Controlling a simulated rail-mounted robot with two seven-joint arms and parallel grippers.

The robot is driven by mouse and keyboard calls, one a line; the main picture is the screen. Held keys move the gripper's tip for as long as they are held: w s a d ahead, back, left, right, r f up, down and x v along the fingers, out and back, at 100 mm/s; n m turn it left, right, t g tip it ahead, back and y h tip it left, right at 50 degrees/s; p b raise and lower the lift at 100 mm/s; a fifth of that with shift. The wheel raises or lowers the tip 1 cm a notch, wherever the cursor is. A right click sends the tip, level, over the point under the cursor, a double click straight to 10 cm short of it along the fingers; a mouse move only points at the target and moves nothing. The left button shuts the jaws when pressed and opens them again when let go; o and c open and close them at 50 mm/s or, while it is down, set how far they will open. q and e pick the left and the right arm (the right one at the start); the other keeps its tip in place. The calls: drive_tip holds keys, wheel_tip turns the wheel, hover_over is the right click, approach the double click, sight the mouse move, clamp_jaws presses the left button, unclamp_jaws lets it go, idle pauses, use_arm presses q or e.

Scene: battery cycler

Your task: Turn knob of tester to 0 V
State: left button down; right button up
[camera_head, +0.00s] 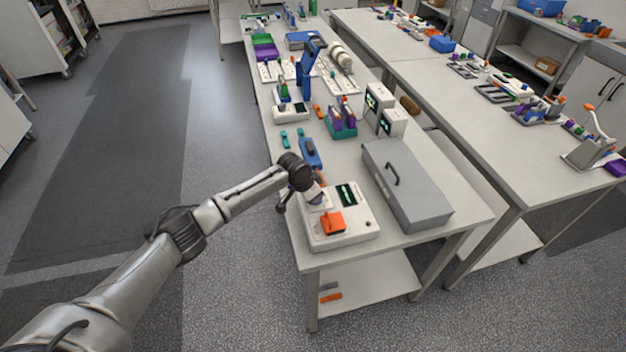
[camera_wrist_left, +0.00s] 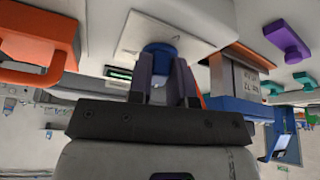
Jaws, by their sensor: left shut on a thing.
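The tester (camera_head: 352,222) is a white box with a dark green-lit display and an orange handle-like part (camera_head: 332,222). It stands at the near end of the long table. My left gripper (camera_head: 314,196) is over its far left part. In the left wrist view a round blue knob (camera_wrist_left: 161,48) sits on a white plate. My left gripper (camera_wrist_left: 163,75) is shut on this knob, a dark finger on each side. The fingers hide part of the knob, and no pointer or scale marks can be read. In the head view the gripper hides the knob. My right gripper is not in view.
A grey lidded case (camera_head: 405,185) stands right of the tester. A blue tool (camera_head: 310,153) lies behind it, with two small teal pieces to its left. White boxes with screens (camera_head: 378,97) stand farther back. The table's left edge is close to my gripper.

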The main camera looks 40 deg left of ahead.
use_arm(q)
drive_tip(key=n+p, duration=0.1)
drive_tip(key=p, duration=0.1)
drive_tip(key=n+y+p, duration=0.1)
drive_tip(key=n+p, duration=0.1)
drive_tip(key=p, duration=0.1)
drive_tip(key=n+y+p, duration=0.1)
drive_tip(key=n+p, duration=0.1)
drive_tip(key=shift+d+r, duration=0.3)
drive_tip(key=shift+d, duration=0.1)
drive_tip(key=shift+d+f+n+y+p, duration=0.15)
drive_tip(key=shift+n+y+p, duration=0.55)
drive_tip(key=shift+n+p, duration=0.9)
drive_tip(key=shift+f, duration=0.15)
drive_tip(key=c, duration=1)
unclamp_jaws()
drive_tip(key=shift+c, duration=0.2)
drive_tip(key=shift+s+r, duration=0.2)
drive_tip(key=shift+r, duration=0.45)
drive_tip(key=p+v, duration=0.1)
drive_tip(key=v, duration=1.1)
drive_tip(key=shift+r+p, duration=0.3)
drive_tip(key=shift+p, duration=0.1)
